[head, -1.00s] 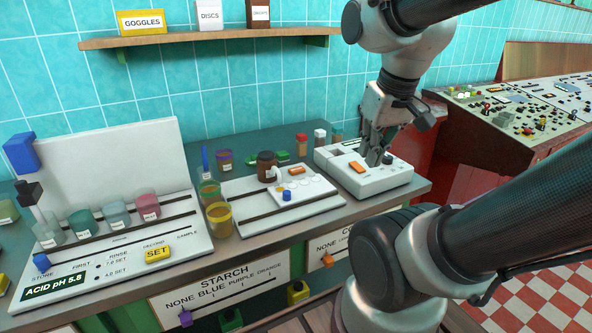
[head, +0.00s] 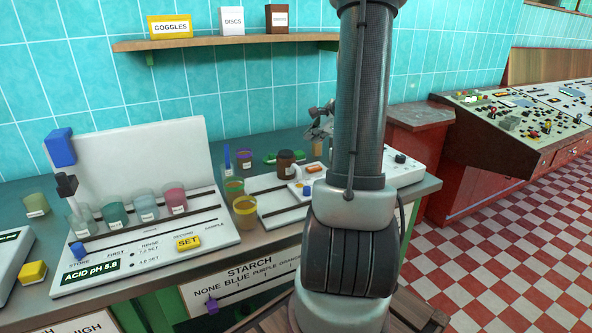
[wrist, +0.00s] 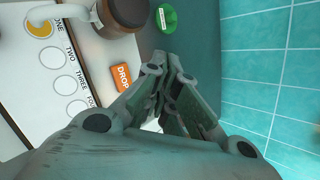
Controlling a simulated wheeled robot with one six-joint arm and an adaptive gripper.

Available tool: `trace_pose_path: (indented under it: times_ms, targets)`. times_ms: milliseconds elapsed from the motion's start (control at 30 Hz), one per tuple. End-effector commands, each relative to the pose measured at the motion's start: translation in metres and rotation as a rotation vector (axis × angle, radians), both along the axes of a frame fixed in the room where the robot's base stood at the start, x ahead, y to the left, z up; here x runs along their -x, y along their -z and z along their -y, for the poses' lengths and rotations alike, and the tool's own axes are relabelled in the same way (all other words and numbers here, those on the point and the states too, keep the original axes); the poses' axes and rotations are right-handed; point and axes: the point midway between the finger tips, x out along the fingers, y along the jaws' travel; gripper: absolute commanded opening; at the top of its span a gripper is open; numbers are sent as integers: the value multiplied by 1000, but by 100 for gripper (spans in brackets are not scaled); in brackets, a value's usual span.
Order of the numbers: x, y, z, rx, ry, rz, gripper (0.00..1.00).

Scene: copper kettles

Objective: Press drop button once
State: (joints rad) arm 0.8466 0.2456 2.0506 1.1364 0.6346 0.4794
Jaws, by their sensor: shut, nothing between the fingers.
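The drop button is an orange block marked DROP (wrist: 122,77) on a white panel, beside circles marked ONE, TWO, THREE and FOUR. My gripper (wrist: 168,62) is shut and empty. In the wrist view its fingertips show just right of the button, apart from it in the picture; I cannot tell their height. In the head view my gripper (head: 321,122) is above the back of the bench, partly hidden by my arm.
The brown bottle and its white holder (wrist: 82,12) stand close to the button. A green object (wrist: 168,18) lies behind. The tiled wall (wrist: 270,70) is near. Left are cups and the pH panel (head: 135,260); a white device (head: 405,172) is right.

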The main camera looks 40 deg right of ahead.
Motion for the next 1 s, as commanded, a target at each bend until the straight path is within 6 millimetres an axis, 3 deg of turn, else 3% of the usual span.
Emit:
trace_pose_path:
  times_ms: [133,567,767,1000]
  targets:
    - [-11,-8,10,-60,137,39,0]
    - [-10,-6,10,-74,151,34,0]
    - [-9,10,10,-76,150,32,0]
    - [-9,45,9,-78,150,32,0]
